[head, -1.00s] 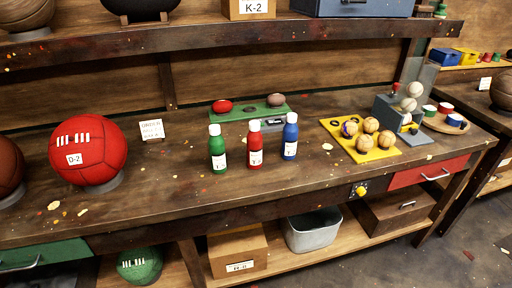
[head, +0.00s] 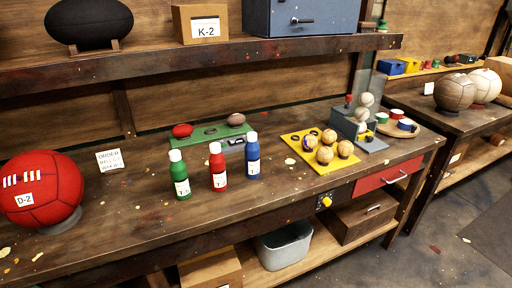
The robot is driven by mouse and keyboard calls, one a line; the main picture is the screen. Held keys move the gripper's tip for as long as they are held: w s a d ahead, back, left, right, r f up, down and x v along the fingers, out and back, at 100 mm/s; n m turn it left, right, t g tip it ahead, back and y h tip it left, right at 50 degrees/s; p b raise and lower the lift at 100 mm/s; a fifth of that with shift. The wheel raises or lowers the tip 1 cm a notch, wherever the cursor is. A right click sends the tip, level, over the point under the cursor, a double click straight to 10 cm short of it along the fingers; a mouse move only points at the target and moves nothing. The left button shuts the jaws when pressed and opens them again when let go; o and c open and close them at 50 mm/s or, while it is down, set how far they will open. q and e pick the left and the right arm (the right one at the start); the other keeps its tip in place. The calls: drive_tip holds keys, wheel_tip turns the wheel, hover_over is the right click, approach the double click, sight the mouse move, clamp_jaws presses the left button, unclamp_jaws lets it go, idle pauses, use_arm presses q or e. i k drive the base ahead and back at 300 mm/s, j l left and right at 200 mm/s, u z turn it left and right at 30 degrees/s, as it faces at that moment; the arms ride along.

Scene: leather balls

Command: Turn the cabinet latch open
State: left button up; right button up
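A blue-grey cabinet (head: 330,14) stands on the upper shelf, its top cut off by the picture edge. A dark latch handle (head: 303,20) lies roughly level across its front face. Neither of my grippers is in the head view, so nothing of mine touches the latch.
The shelf (head: 200,56) also bears a black oval ball (head: 88,22) on a stand and a K-2 box (head: 200,24). On the bench below are three bottles (head: 218,168), a yellow tray (head: 293,141) of balls, and a red ball (head: 42,188).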

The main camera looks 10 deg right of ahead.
sight(305, 21)
drive_tip(key=i+l, duration=0.2)
drive_tip(key=l, duration=0.15)
drive_tip(key=i+l+u, duration=0.15)
drive_tip(key=l, duration=0.2)
drive_tip(key=i+l, duration=0.25)
drive_tip(key=i+l+u, duration=0.1)
drive_tip(key=l, duration=0.35)
drive_tip(key=i+l, duration=0.25)
drive_tip(key=l, duration=0.15)
drive_tip(key=i+l+u, duration=0.15)
drive_tip(key=l, duration=0.25)
drive_tip(key=i+l, duration=0.2)
drive_tip(key=l, duration=0.2)
drive_tip(key=i+l+u, duration=0.1)
drive_tip(key=l, duration=0.3)
drive_tip(key=k+j+u, duration=0.15)
drive_tip(key=j, duration=0.15)
drive_tip(key=k+j+u, duration=0.3)
drive_tip(key=j, duration=0.3)
